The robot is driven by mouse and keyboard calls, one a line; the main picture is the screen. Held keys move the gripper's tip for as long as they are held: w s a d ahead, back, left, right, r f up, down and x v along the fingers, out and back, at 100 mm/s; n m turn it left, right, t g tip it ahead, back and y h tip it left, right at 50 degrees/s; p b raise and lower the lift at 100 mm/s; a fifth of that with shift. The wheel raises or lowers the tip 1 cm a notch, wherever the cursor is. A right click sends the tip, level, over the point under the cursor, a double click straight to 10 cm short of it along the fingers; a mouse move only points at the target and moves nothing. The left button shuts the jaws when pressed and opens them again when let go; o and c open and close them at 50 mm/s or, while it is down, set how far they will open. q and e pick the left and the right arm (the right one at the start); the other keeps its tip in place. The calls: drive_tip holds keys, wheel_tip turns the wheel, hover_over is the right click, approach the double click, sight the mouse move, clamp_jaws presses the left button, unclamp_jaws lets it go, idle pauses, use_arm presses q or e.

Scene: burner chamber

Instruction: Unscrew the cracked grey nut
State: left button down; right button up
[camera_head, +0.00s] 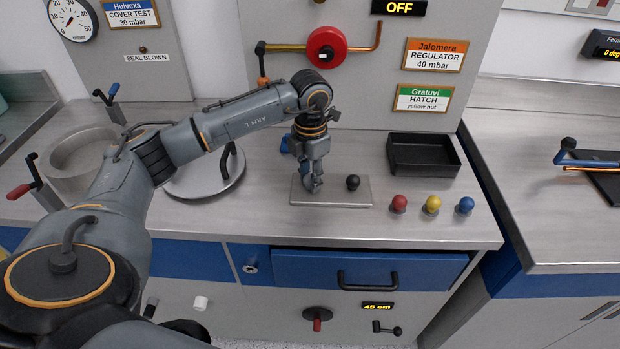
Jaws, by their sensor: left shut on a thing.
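My left gripper (313,186) points straight down over the left part of a flat grey plate (340,197) on the bench. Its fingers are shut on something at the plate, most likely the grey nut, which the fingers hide. No crack can be made out. A black round knob (353,182) stands on the plate just right of the fingers. My right gripper is not in view.
Red (399,202), yellow (433,203) and blue (466,204) knobs stand in a row to the right. A black tray (424,155) is behind them. A round lid (204,178) lies left of the plate. A blue drawer (370,270) is below.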

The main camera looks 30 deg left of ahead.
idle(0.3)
use_arm(q)
drive_tip(key=n+p, duration=0.1)
drive_tip(key=n, duration=0.5)
drive_tip(key=shift+r+n+p, duration=0.1)
drive_tip(key=shift+n+p, duration=0.25)
drive_tip(key=shift+n, duration=0.05)
drive_tip(key=n+p, duration=0.1)
drive_tip(key=n, duration=0.3)
drive_tip(key=shift+n, duration=0.5)
drive_tip(key=c, duration=1)
unclamp_jaws()
drive_tip(key=shift+o, duration=0.2)
